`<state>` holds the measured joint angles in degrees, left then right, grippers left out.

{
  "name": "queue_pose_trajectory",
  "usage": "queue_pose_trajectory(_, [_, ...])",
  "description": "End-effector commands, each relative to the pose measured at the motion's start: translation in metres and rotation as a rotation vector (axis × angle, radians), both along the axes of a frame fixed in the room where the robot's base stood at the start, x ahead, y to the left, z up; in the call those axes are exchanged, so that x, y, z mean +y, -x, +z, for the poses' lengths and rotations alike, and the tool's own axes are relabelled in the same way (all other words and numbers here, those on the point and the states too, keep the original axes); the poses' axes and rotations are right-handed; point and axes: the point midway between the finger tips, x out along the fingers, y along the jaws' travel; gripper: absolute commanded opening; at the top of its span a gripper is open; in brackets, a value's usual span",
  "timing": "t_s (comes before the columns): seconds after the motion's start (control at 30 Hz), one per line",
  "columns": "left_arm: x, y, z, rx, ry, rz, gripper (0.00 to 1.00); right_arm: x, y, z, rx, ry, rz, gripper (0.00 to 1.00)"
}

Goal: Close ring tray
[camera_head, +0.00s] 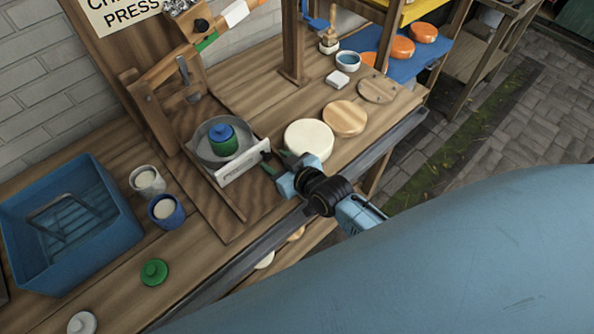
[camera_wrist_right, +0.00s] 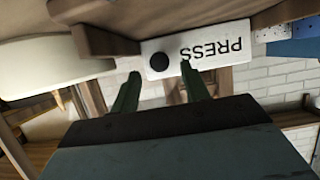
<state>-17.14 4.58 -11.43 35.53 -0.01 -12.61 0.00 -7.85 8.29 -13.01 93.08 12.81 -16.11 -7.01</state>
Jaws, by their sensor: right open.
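The ring tray (camera_head: 243,164) is on the wooden press stand, with its white front panel facing my right arm. A grey round dish (camera_head: 203,150) behind the panel holds a green jar with a blue lid (camera_head: 222,138). My right gripper (camera_head: 271,163) is open at the panel's right end. In the right wrist view, the white panel (camera_wrist_right: 213,45) reads PRESS upside down and bears a round black knob (camera_wrist_right: 159,62). The knob appears between the green fingertips (camera_wrist_right: 160,75); I cannot tell whether they touch it. My left gripper is out of view.
A blue crate (camera_head: 130,232), a white cup (camera_head: 147,179), a blue cup (camera_head: 166,208) and a green lid (camera_head: 154,272) are to the left. A pale round disc (camera_head: 309,138) and wooden discs (camera_head: 344,118) lie right of the stand. The bench has a grey front rail (camera_head: 245,266).

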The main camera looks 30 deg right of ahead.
Motion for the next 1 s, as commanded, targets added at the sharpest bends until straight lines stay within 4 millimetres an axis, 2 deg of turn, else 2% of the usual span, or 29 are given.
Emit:
queue_pose_trajectory(0.2, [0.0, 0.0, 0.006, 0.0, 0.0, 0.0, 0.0, -0.012, 0.046, 0.019, 0.003, 0.002, 0.002, 0.46])
queue_pose_trajectory(0.43, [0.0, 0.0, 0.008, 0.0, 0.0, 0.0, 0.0, -0.022, 0.079, 0.033, 0.003, 0.002, 0.0, 0.46])
queue_pose_trajectory(0.6, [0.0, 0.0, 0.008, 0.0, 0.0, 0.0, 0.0, -0.025, 0.09, 0.038, 0.002, 0.001, 0.0, 0.46])
queue_pose_trajectory(0.9, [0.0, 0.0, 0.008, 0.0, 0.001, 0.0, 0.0, -0.025, 0.091, 0.039, 0.001, 0.001, 0.0, 0.46])
queue_pose_trajectory(1.0, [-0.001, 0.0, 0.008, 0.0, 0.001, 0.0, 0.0, -0.025, 0.092, 0.038, 0.008, 0.002, 0.0, 0.33])
